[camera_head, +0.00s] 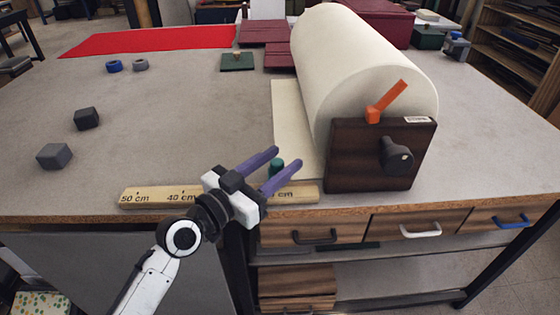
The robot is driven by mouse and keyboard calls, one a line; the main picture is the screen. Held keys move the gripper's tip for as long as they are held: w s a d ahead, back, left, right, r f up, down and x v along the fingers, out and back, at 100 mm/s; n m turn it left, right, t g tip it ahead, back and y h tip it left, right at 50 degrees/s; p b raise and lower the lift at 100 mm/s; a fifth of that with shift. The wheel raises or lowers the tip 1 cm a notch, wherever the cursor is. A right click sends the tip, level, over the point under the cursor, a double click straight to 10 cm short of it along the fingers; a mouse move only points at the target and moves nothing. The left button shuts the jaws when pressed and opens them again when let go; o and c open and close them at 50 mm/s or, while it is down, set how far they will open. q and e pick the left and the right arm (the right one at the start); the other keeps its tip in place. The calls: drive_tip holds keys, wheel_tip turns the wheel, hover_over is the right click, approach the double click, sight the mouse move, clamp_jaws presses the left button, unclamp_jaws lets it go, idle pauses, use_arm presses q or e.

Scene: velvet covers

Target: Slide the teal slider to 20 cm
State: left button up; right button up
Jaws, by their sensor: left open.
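The teal slider (277,166) is a small upright teal peg on the wooden ruler (160,196) along the table's front edge. The ruler shows "50 cm" and "40 cm" marks at its left; a "cm" mark shows near its right part, its number hidden by my gripper. My left gripper (270,168) is open, with two purple fingers above the ruler. The slider shows between or just beyond the fingers; I cannot tell whether they touch it. My right gripper is not in view.
A large cream roll (350,60) with a dark wooden end block (350,170) and orange lever (387,100) stands right of the ruler. Grey blocks (54,156) lie at left. Red cloth (150,40) lies at the back.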

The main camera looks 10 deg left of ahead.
use_arm(q)
drive_tip(key=b+v, duration=0.1)
drive_tip(key=v, duration=0.8)
drive_tip(key=shift+s+a+b, duration=0.2)
drive_tip(key=shift+s+b, duration=0.1)
drive_tip(key=shift+s, duration=0.05)
